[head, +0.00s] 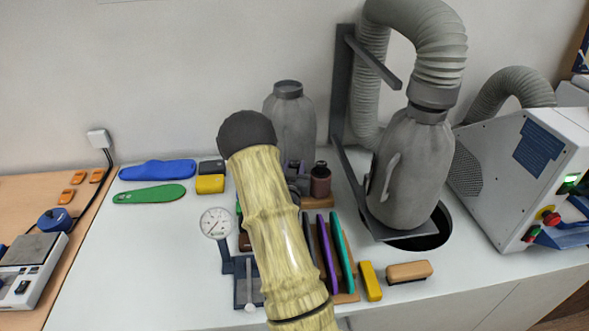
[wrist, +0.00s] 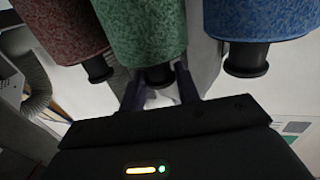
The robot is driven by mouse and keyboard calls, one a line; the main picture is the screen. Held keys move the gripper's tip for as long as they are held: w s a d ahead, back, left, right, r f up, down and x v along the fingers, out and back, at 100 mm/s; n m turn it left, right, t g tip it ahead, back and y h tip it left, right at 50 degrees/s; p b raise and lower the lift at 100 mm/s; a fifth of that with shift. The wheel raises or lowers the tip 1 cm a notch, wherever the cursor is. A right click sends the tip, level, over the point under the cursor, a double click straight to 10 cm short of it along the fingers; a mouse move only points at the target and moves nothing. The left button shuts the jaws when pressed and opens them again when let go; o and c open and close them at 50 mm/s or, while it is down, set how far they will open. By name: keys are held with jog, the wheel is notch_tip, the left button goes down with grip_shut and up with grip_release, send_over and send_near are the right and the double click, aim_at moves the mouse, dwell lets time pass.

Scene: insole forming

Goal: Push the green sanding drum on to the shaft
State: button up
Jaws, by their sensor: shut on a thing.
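In the wrist view the green sanding drum (wrist: 140,32) is at the top middle, speckled, with a black hub (wrist: 160,75) at its lower end. My gripper (wrist: 160,84) has its two dark fingers either side of this hub, shut on the green drum. The exact contact is partly hidden by the gripper body. A blue drum (wrist: 258,20) is on the right and a reddish-brown drum (wrist: 62,28) on the left, each with a black hub. I cannot make out the shaft. In the head view my arm hides the gripper and most of the work area.
In the head view a dial gauge (head: 215,223) stands left of my arm. Insoles, blue (head: 157,170) and green (head: 149,194), lie further left. A rack of coloured strips (head: 325,252), a yellow block (head: 370,281) and a grey hose with bag (head: 412,170) are on the right.

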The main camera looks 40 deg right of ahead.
jog(key=shift+r+p, duration=0.7)
jog(key=shift+r, duration=1.05)
jog(key=shift+f+b, duration=0.85)
jog(key=shift+f, duration=1.1)
